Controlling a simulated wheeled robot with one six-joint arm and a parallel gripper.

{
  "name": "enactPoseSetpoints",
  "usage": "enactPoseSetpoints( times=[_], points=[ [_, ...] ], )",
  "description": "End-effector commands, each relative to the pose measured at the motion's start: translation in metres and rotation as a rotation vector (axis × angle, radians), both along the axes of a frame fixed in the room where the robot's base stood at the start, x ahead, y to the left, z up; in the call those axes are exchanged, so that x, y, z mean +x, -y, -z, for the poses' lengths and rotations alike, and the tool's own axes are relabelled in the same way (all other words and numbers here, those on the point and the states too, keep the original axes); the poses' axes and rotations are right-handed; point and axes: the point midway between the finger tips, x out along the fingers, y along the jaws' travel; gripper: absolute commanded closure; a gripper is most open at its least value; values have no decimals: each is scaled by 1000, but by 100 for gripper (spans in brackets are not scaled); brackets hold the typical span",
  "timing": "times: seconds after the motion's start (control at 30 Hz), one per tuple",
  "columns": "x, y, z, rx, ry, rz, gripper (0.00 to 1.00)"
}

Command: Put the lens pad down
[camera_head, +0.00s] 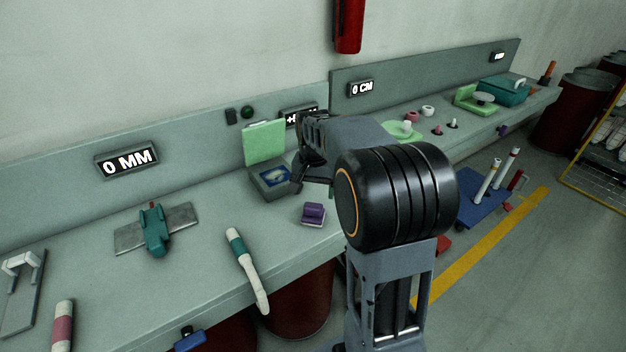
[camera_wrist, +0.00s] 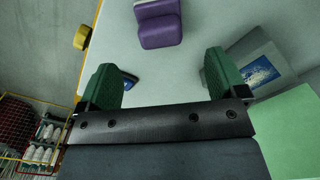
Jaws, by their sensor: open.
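A small purple block with a pale base, which I take to be the lens pad (camera_head: 313,212), rests on the grey-green bench (camera_head: 205,262) near its front edge. In the wrist view the purple block (camera_wrist: 160,27) lies beyond my fingertips, apart from them. My gripper (camera_wrist: 162,78) is open, its two green fingers spread with nothing between them except bare bench. In the head view my own arm partly hides the gripper.
A grey box with a blue picture (camera_head: 272,180) and a raised green lid stands behind the block. A teal-and-white handled tool (camera_head: 246,265) and a teal device on a metal plate (camera_head: 154,230) lie to the left. Bare bench surrounds the block.

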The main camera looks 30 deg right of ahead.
Motion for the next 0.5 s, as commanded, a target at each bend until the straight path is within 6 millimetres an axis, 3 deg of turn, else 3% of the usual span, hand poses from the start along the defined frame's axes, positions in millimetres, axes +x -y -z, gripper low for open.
enactPoseSetpoints(
  times=[0.27, 0.37, 0.5],
  points=[
    [-2, -2, -31, -2, 7, -10, 9],
    [-16, -14, -39, -9, 36, -66, 9],
    [-54, -41, -48, -35, 122, -224, 9]
  ],
)
